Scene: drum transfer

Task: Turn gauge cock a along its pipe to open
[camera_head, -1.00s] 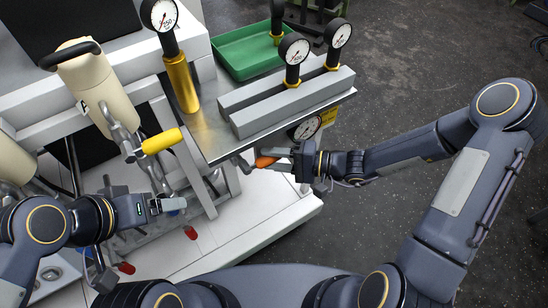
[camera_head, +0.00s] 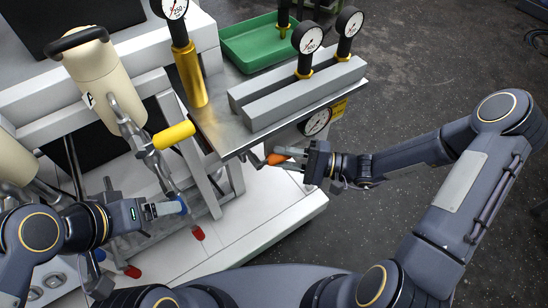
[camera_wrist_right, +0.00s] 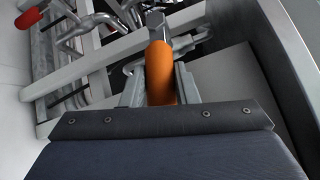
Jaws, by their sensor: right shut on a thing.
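An orange handle (camera_head: 277,158) sits below the front edge of the metal bench, near a round gauge. My right gripper (camera_head: 302,161) is shut on this handle from the right. In the right wrist view the orange handle (camera_wrist_right: 160,72) lies between the two fingers (camera_wrist_right: 161,88) and points away from the wrist. Which letter this handle bears cannot be read.
The gauge (camera_head: 317,122) hangs under the bench edge. Upright gauges stand on a grey block (camera_head: 290,95), with a green tray (camera_head: 262,42) behind. A yellow handle (camera_head: 174,135) and red handles (camera_head: 197,233) stick out nearby. A white base (camera_head: 265,222) lies below; dark floor is open at right.

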